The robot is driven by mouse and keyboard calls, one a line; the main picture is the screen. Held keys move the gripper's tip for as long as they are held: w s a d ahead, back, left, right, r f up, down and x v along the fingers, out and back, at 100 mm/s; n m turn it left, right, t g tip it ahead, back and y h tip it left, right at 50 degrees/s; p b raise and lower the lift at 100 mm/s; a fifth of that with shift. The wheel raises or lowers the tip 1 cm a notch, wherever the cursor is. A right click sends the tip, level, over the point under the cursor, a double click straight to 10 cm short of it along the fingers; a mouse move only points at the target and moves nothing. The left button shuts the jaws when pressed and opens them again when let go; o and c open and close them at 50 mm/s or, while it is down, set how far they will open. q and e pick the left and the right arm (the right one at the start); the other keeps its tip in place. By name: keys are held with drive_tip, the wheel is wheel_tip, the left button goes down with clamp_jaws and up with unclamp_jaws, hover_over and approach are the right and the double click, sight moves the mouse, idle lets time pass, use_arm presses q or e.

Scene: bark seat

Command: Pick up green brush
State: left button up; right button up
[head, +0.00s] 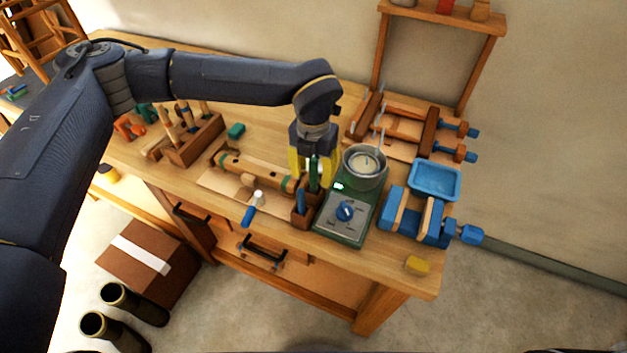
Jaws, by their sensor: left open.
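A green upright piece (314,175), which looks like the green brush, stands in a small brown holder (302,217) near the bench's front edge. My left gripper (314,172) points down over it from above, its yellow fingers open on either side of the green piece. I cannot tell whether the fingers touch it. The brush's lower part is hidden in the holder. A blue-handled tool (301,200) stands beside it in the same holder. My right gripper is not in view.
A green hot plate (340,228) with a metal pot (365,167) stands close to the right of the holder. A blue vise (430,217) and blue tray (436,180) are further right. A wooden tool rack (195,140) stands at the back left.

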use_arm(q)
drive_tip(key=shift+o, duration=0.4)
clamp_jaws()
